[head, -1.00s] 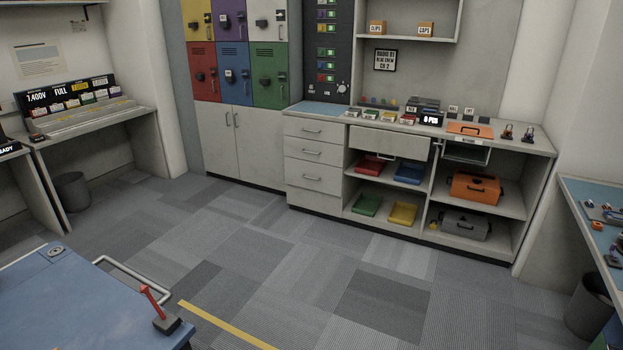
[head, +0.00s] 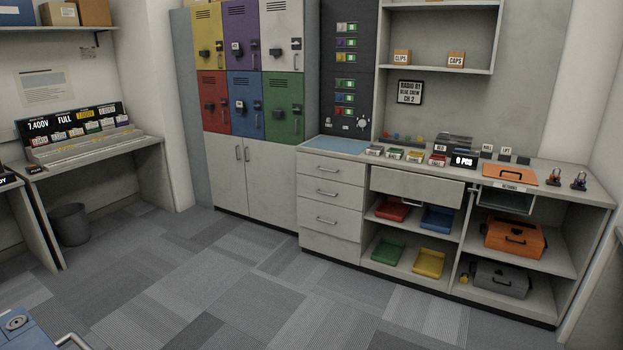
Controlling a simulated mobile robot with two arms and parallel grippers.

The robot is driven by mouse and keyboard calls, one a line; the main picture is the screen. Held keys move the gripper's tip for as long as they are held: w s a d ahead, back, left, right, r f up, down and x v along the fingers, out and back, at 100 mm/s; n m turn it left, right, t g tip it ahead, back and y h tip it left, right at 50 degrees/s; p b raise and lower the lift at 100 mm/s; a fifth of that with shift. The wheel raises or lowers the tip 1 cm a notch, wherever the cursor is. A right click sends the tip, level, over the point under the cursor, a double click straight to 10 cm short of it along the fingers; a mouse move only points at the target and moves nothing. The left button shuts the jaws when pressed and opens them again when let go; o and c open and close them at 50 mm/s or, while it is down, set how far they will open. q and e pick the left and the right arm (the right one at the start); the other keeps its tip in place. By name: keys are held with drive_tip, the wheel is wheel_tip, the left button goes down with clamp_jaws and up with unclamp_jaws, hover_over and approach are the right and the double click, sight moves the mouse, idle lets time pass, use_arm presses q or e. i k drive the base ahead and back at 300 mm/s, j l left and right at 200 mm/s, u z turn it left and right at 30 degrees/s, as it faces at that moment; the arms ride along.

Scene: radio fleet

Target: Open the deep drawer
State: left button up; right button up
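A grey cabinet with a stack of three drawers stands at the middle of the head view, at the left end of the long counter. The top drawer (head: 334,169) and middle drawer (head: 333,190) are shallow. The bottom drawer (head: 330,229) is the tallest, with a horizontal metal bar handle (head: 326,220). All three fronts look flush and shut. A wide drawer front (head: 417,187) to the right sits under the counter. Neither of my grippers is in view.
Open shelves to the right hold coloured trays (head: 428,263), an orange case (head: 514,237) and a grey case (head: 500,278). Lockers (head: 247,106) stand left of the drawers. The carpet (head: 230,295) before the drawers is clear. A blue-topped surface (head: 25,330) shows at lower left.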

sight(341, 223)
drive_tip(key=i, duration=2.65)
drive_tip(key=i+z, duration=0.1)
drive_tip(key=i, duration=0.4)
drive_tip(key=i+j+z, duration=0.1)
drive_tip(key=i, duration=0.4)
drive_tip(key=i+j+z, duration=0.1)
drive_tip(key=i, duration=0.4)
drive_tip(key=i+j+z, duration=0.1)
drive_tip(key=i, duration=0.35)
drive_tip(key=j, duration=0.05)
